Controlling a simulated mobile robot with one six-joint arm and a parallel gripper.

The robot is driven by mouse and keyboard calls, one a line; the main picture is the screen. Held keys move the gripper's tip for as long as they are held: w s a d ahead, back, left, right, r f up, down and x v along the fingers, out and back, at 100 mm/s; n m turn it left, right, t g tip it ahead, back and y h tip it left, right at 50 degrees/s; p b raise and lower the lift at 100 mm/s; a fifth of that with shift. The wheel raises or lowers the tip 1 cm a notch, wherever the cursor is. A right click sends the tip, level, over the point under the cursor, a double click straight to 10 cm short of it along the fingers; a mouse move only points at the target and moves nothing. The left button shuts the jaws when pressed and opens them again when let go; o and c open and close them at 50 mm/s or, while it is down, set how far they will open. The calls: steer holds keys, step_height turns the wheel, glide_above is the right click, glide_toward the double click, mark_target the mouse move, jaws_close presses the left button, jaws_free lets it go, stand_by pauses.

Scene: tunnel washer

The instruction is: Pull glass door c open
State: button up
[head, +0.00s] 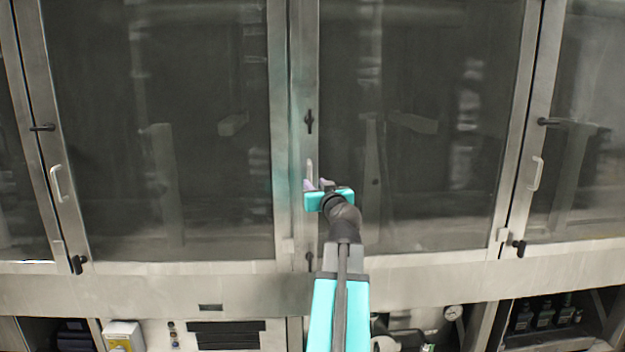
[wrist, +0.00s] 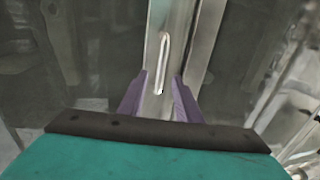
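The glass door (head: 430,130) right of the middle is shut, flush in its metal frame. No letter shows on it, but my gripper is at its handle. This pale upright bar handle (head: 309,171) sits on the door's left frame strip, and also shows in the wrist view (wrist: 163,60). My gripper (head: 319,184) is open in front of the handle's lower part. In the wrist view, its purple fingers (wrist: 159,78) stand apart, one on each side of the handle's lower end. I cannot tell whether they touch it.
Black latches (head: 309,121) and (head: 309,262) sit above and below the handle. A shut glass door (head: 160,130) is to the left, others at both edges. Below runs a metal ledge (head: 200,285), with a white box (head: 123,335) and dark bottles (head: 545,315) underneath.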

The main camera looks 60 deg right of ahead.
mark_target(310, 179)
steer(key=shift+p+x, duration=0.5)
steer(key=shift+x, duration=1.45)
jaws_close()
